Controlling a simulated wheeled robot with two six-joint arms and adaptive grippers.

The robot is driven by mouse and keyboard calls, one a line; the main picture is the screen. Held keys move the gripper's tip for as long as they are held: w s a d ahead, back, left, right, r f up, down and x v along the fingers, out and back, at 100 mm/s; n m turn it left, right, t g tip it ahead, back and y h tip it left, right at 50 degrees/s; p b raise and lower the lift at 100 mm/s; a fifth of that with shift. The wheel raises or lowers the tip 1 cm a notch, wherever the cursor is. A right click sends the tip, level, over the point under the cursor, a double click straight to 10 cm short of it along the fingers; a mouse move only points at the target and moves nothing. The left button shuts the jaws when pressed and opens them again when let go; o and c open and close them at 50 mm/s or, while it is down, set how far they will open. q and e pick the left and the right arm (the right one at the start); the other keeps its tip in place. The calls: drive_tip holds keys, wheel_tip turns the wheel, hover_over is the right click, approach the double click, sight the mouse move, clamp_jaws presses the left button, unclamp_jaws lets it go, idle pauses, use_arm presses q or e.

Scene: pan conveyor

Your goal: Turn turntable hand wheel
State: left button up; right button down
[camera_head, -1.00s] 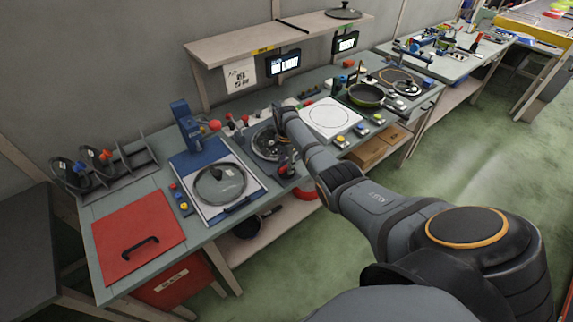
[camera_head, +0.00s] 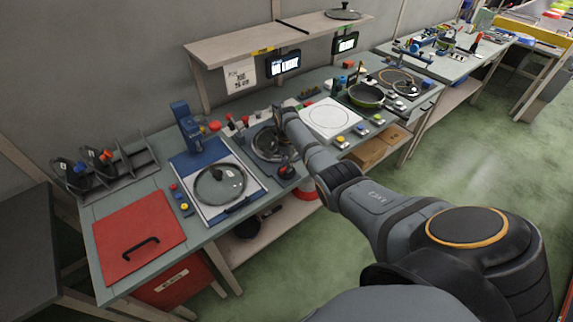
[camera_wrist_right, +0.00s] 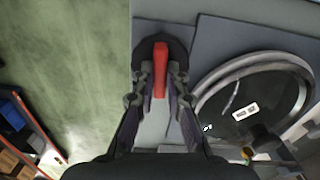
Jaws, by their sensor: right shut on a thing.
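The turntable hand wheel (camera_wrist_right: 144,52) is a small dark round piece with a red bar-shaped grip (camera_wrist_right: 160,58) across it, at the bench edge in the right wrist view. My right gripper (camera_wrist_right: 160,78) is shut on the red grip, one finger on each side. In the head view the hand wheel (camera_head: 287,173) is small and partly hidden by my right arm. Just behind it is the round turntable (camera_head: 263,146) with a glass lid on it; my arm covers part of this. The lid's metal rim (camera_wrist_right: 205,98) shows beside the gripper. My left gripper is not in view.
To the left are a blue press (camera_head: 186,128), another glass lid (camera_head: 220,185) on a white plate and a red panel (camera_head: 138,232). To the right are a white plate (camera_head: 331,118) and a pan (camera_head: 366,96). A shelf (camera_head: 240,43) hangs above. Green floor is open in front.

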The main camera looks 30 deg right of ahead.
drive_tip(key=n+p, duration=0.1)
drive_tip(key=n, duration=0.7)
drive_tip(key=shift+n+p, duration=0.35)
drive_tip(key=shift+n, duration=0.05)
drive_tip(key=n, duration=0.9)
drive_tip(key=shift+n, duration=0.5)
drive_tip(key=c, duration=1.4)
unclamp_jaws()
drive_tip(key=shift+o, duration=0.2)
